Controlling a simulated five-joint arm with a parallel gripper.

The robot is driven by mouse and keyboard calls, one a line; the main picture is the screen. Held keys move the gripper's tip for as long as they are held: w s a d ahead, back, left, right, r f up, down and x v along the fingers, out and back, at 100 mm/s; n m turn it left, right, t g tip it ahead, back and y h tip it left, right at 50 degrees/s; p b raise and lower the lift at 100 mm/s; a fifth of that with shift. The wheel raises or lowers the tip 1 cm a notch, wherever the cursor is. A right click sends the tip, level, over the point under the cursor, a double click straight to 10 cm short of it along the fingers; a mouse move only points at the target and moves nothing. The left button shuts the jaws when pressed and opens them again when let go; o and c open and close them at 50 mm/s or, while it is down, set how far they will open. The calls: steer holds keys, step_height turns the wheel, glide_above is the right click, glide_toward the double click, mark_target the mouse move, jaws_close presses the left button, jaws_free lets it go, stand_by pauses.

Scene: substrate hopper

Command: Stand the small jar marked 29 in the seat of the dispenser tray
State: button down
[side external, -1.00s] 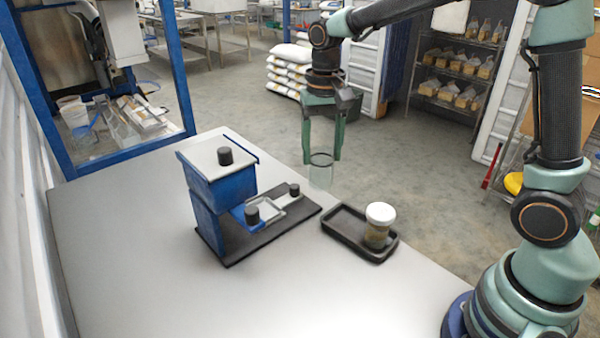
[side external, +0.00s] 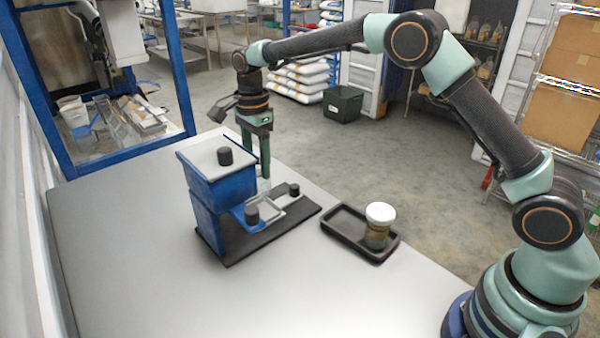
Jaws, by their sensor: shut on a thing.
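My gripper (side external: 262,172) points down behind the right side of the blue dispenser (side external: 225,187). It is shut on a small clear jar (side external: 264,186), which hangs upright and is partly hidden by the dispenser. No number can be read on the jar. The jar's bottom is close to the pale dispenser tray (side external: 288,198) on the dispenser's black base; I cannot tell whether it touches. The tray's seat is not clearly visible.
A white-lidded jar (side external: 379,226) with brownish contents stands in a black tray (side external: 345,226) to the right. Black knobs stand on the dispenser top (side external: 225,156), at its front (side external: 252,214) and by the tray (side external: 294,190). The front table (side external: 300,290) is clear.

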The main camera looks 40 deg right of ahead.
steer(key=shift+f, duration=2.95)
steer(key=shift+f, duration=0.2)
steer(key=shift+c, duration=0.5)
jaws_free()
